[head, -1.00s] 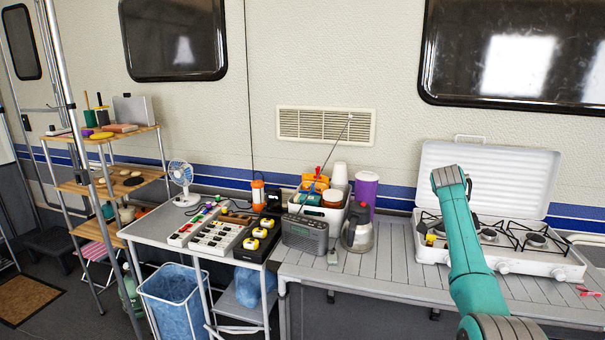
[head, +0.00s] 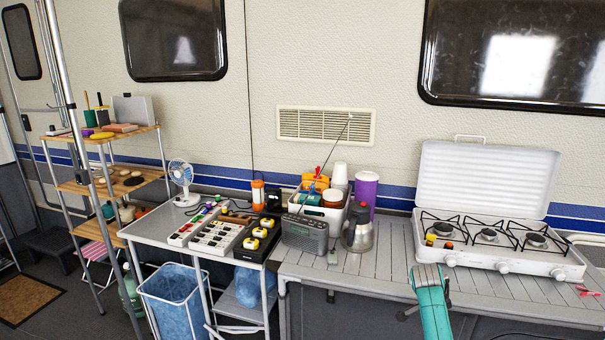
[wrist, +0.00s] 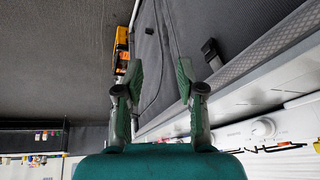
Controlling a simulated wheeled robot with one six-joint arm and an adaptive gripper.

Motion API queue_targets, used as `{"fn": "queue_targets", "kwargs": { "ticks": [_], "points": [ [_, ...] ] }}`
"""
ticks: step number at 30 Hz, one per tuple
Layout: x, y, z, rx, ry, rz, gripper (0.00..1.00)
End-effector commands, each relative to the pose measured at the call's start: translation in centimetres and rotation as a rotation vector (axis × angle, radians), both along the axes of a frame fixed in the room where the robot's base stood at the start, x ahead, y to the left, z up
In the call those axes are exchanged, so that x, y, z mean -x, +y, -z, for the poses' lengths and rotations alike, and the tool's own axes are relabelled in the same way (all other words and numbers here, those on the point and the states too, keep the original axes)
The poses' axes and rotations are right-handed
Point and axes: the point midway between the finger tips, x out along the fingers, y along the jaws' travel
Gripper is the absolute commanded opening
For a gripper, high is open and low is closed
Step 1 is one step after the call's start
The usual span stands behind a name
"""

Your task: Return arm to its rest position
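My gripper (wrist: 158,75) shows in the wrist view with its two green-padded fingers spread apart and nothing between them. It is open. In the head view my teal arm (head: 430,300) is low at the bottom right, in front of the grey slatted table (head: 385,268). I cannot clearly make out the fingers there. The white camping stove (head: 500,262) stands on that table with its lid up, behind and to the right of the arm. The arm appears apart from the stove.
The table between jug and stove is clear.

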Motion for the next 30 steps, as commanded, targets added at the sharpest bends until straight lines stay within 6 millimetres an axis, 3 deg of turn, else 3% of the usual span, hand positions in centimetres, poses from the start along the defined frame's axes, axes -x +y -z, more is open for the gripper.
{"fn": "queue_targets", "kwargs": {
  "ticks": [1, 6, 15, 22, 30],
  "points": [
    [1.0, 0.6, 2.4, 0.002, -0.006, -0.039, 0.39],
    [3.8, 2.6, 8.3, 0.017, -0.045, -0.173, 0.39],
    [10.7, 6.4, 16.5, 0.052, -0.12, -0.397, 0.39],
    [17.1, 9.3, 20.6, 0.089, -0.182, -0.557, 0.39],
    [25.5, 12.6, 22.7, 0.146, -0.261, -0.73, 0.39]
  ]
}}
